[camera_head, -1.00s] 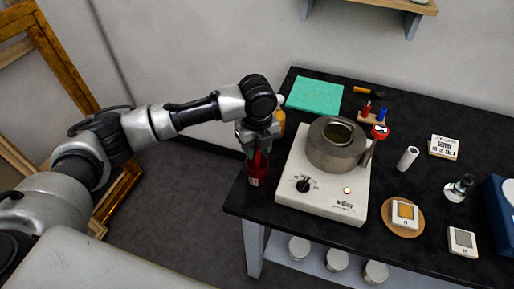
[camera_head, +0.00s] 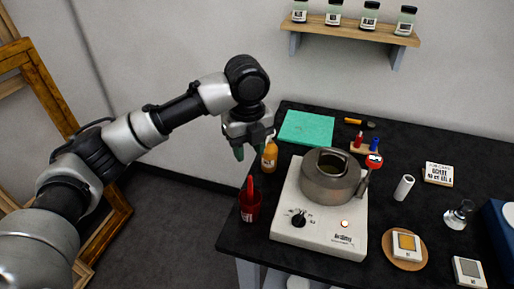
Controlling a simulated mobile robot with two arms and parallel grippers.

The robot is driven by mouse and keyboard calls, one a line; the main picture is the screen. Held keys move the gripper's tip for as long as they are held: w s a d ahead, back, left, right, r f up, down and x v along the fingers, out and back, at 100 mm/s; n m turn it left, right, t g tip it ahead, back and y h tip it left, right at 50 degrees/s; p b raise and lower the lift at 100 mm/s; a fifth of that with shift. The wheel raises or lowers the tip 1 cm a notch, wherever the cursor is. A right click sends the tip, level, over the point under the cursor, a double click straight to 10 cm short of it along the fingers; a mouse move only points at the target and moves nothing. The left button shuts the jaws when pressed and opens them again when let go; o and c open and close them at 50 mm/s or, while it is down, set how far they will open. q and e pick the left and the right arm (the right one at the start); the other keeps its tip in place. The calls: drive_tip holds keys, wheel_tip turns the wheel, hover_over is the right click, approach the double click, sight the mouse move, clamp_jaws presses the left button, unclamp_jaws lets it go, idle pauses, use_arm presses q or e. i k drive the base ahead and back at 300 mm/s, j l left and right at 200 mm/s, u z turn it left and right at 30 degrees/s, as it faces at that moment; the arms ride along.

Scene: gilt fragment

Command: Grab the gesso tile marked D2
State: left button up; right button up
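Two small white square tiles lie at the lower right. One tile (camera_head: 406,246), with a gold-coloured square on its face, lies on a round wooden disc (camera_head: 387,250). The other tile (camera_head: 468,271), with a grey square, lies on the black table to its right. Their markings are too small to read, so I cannot tell which is D2. My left gripper (camera_head: 253,149) is open and empty, high near the table's left edge and far from both tiles. My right gripper is not in view.
A red cup (camera_head: 249,212) with a red-handled tool stands at the table's left edge. A white hot plate (camera_head: 313,224) with a metal pot (camera_head: 331,181) lies between my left gripper and the tiles. An amber bottle (camera_head: 270,157) stands just behind the gripper.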

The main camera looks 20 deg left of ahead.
sight(469, 273)
drive_tip(key=z, duration=1.4)
